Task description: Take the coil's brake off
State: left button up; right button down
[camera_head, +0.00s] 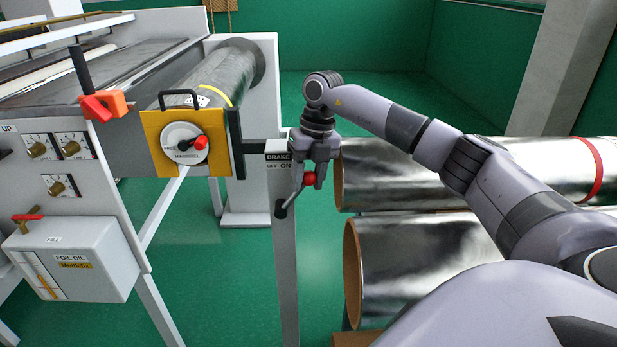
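The brake post (285,262) is a white upright with a label (279,162) reading BRAKE, OFF at left and ON at right. Its dark lever (290,200) slants up and right, toward the ON side, and ends in a red knob (310,179). My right gripper (310,178) points down over the lever's end, with a finger on each side of the knob. I cannot tell whether the fingers press on it. A dark foil coil (222,78) lies behind a yellow panel with a red-handled dial (187,145). My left gripper is not in view.
Large foil rolls (420,258) lie stacked at the right, close under my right arm. The white machine with knobs (60,150) and a foil oil box (75,255) fills the left. Green floor is open behind the post.

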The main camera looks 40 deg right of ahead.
aim_at(280, 170)
jog(key=shift+w+a+r+p, duration=0.15)
jog(key=shift+r+p, duration=0.25)
jog(key=shift+p, duration=0.55)
jog(key=g+h+p, duration=0.1)
jog(key=p, duration=0.1)
jog(key=w+a+r+h+p, duration=0.1)
jog(key=p, duration=0.1)
jog(key=shift+w+a+g, duration=0.15)
jog(key=shift+a+g, duration=0.1)
jog(key=shift+g, duration=0.15)
jog(key=shift+w+a+h+p, duration=0.2)
jog(key=shift+h+p, duration=0.1)
jog(key=shift+w+a+g+h, duration=0.3)
jog(key=shift+g+h, duration=0.1)
jog(key=shift+g, duration=0.2)
jog(key=shift+w+a+h, duration=0.2)
jog(key=shift+a+h, duration=0.05)
jog(key=shift+h, duration=0.05)
jog(key=shift+w+a+g+h+b, duration=0.55)
jog(key=shift+g+b, duration=0.25)
jog(key=shift+b, duration=0.4)
jog(key=shift+r, duration=0.1)
